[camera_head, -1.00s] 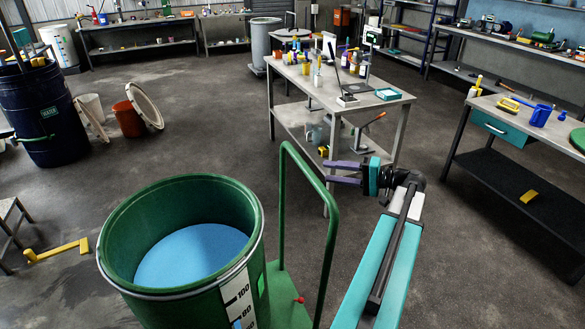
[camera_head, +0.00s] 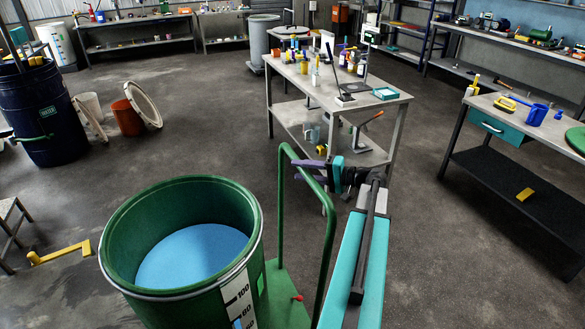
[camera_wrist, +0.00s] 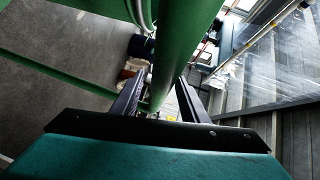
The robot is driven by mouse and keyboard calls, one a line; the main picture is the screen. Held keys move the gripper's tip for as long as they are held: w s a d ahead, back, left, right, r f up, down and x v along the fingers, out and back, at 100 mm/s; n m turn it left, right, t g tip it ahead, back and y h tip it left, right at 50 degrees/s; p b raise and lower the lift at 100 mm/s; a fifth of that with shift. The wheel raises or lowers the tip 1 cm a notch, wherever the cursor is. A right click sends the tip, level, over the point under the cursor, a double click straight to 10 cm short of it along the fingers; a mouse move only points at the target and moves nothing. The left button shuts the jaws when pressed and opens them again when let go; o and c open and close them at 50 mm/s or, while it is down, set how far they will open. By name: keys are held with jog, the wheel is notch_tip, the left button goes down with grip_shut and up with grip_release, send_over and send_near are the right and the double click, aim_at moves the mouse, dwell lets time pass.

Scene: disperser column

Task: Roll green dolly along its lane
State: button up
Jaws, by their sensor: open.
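The green dolly (camera_head: 283,282) stands in the foreground and carries an open green drum (camera_head: 112,240) of blue liquid. Its bent-tube handle (camera_head: 330,235) rises to the right of the drum. My gripper (camera_head: 308,171) is at the handle's sloping top bar, with its purple fingers level with the tube. In the wrist view a thick green tube (camera_wrist: 168,70) runs between the two dark fingers of my gripper (camera_wrist: 160,92). The fingers stand apart, with gaps visible beside the tube. Most of the dolly's base and its wheels are hidden by the drum and my arm.
A steel workbench (camera_head: 385,95) with bottles and tools stands behind the handle. A second bench (camera_head: 555,135) is at right. A yellow bracket (camera_head: 60,252) lies on the floor left of the drum. Bare concrete floor (camera_head: 205,120) lies behind the drum.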

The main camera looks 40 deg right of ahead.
jog(key=shift+p+x, duration=0.35)
jog(key=shift+x, duration=1.4)
grip_shut()
